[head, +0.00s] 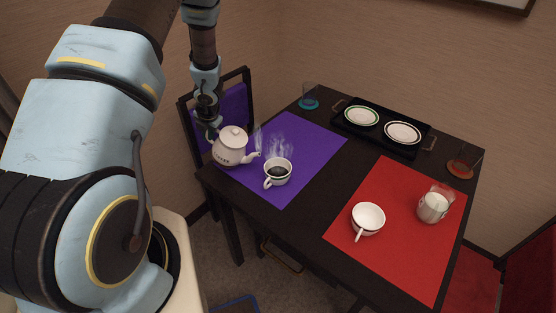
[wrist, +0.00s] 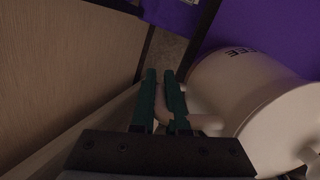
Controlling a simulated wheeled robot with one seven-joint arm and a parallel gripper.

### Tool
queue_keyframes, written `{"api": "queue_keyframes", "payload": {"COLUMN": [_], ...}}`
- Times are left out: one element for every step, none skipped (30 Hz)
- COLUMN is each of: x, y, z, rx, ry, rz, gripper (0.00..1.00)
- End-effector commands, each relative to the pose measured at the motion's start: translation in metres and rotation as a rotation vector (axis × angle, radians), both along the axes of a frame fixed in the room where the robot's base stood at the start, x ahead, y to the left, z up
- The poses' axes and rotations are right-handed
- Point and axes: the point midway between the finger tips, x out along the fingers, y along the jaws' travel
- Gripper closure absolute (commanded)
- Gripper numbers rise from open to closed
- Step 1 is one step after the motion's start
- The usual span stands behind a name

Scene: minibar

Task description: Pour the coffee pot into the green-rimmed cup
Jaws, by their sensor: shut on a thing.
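The white coffee pot (head: 229,150) is at the left corner of the table, close to upright, with its spout toward the steaming cup (head: 278,178). I cannot tell whether its base touches the table. My gripper (head: 211,132) is shut on the pot's handle. In the wrist view, the fingers (wrist: 162,80) close on the handle and the pot's body (wrist: 235,95) fills the right side. The steaming cup stands upright on the purple mat, just right of the spout, with dark liquid inside. Its rim colour is hard to tell; its handle points toward the lower left.
A white cup (head: 368,220) and a creamer-like white vessel (head: 433,207) stand on the red mat (head: 395,255). A black tray (head: 383,136) with two plates is at the back, between a teal-based glass (head: 309,97) and an orange-based glass (head: 462,164). A chair (head: 237,105) stands behind the pot.

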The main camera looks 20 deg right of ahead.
Motion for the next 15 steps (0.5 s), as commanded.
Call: {"api": "queue_keyframes", "payload": {"x": [0.003, 0.003, 0.004, 0.005, 0.005, 0.005, 0.004, 0.004, 0.004, 0.004, 0.004, 0.005, 0.005, 0.005, 0.005], "y": [0.004, 0.005, 0.005, 0.005, 0.005, 0.005, 0.004, 0.004, 0.004, 0.004, 0.004, 0.005, 0.005, 0.006, 0.006], "z": [0.005, 0.0, -0.007, -0.009, -0.009, -0.009, -0.009, -0.009, -0.009, -0.009, -0.009, -0.01, -0.01, -0.011, -0.011], "rx": [-0.014, -0.024, -0.03, -0.034, -0.037, -0.038, -0.037, -0.036, -0.036, -0.036, -0.037, -0.039, -0.041, -0.043, -0.046], "ry": [0.015, 0.022, 0.025, 0.027, 0.03, 0.032, 0.033, 0.033, 0.033, 0.034, 0.035, 0.036, 0.037, 0.039, 0.042], "rz": [0.004, 0.006, 0.007, 0.008, 0.006, 0.005, 0.001, 0.001, 0.0, 0.001, 0.002, 0.003, 0.004, 0.004, 0.004], "gripper": [1.0, 1.0, 1.0, 1.0, 1.0, 1.0, 1.0, 1.0, 1.0, 1.0, 1.0, 1.0, 1.0, 1.0, 1.0]}}
